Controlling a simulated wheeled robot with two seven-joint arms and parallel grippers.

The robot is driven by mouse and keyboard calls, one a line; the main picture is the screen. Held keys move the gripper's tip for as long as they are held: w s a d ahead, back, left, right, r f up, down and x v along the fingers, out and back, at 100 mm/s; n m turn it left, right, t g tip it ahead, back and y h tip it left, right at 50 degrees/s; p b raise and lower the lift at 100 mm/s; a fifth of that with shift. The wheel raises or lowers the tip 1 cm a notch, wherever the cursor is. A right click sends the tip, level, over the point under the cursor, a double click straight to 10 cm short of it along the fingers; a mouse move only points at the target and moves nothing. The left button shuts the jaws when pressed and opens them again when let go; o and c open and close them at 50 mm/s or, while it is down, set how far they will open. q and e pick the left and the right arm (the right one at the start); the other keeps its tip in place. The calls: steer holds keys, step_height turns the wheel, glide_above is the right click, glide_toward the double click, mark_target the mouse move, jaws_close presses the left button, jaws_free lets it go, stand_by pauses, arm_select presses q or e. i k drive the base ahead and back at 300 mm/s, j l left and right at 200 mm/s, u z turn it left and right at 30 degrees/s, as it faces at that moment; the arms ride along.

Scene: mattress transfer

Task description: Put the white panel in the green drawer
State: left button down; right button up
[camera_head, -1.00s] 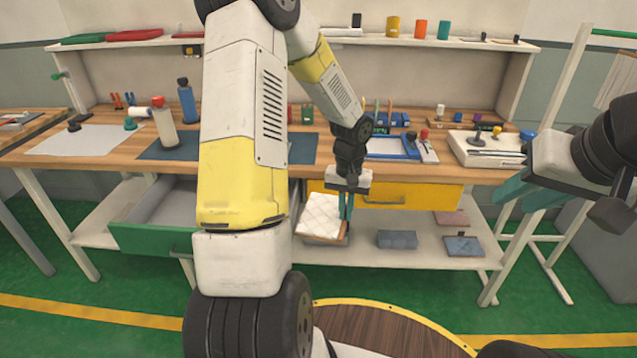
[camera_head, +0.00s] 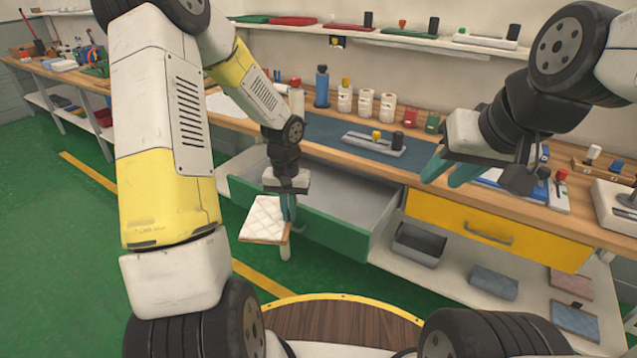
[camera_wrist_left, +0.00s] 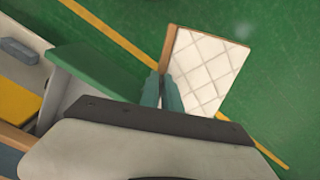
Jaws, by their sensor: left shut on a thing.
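The white panel (camera_head: 264,218) is a quilted white slab with a wooden edge. It hangs in front of and to the left of the open green drawer (camera_head: 330,232) in the head view. My left gripper (camera_head: 288,208) is shut on the panel's edge. In the left wrist view the panel (camera_wrist_left: 203,72) extends from the teal fingertips (camera_wrist_left: 161,92), apart from the green drawer front (camera_wrist_left: 95,70). The drawer is pulled out and its visible inside is empty. My right gripper (camera_head: 447,170) is above the bench with its teal fingers apart and nothing visible between them.
A closed yellow drawer (camera_head: 490,232) is right of the green one. A grey bin (camera_head: 418,244) and several pads lie on the lower shelf. The bench top (camera_head: 330,155) holds bottles and a tool tray. Green floor is free at the left.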

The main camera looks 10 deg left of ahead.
mark_target(320, 199)
steer(key=i+l+u, duration=0.45)
steer(key=i+l, duration=0.55)
steer(key=i, duration=0.05)
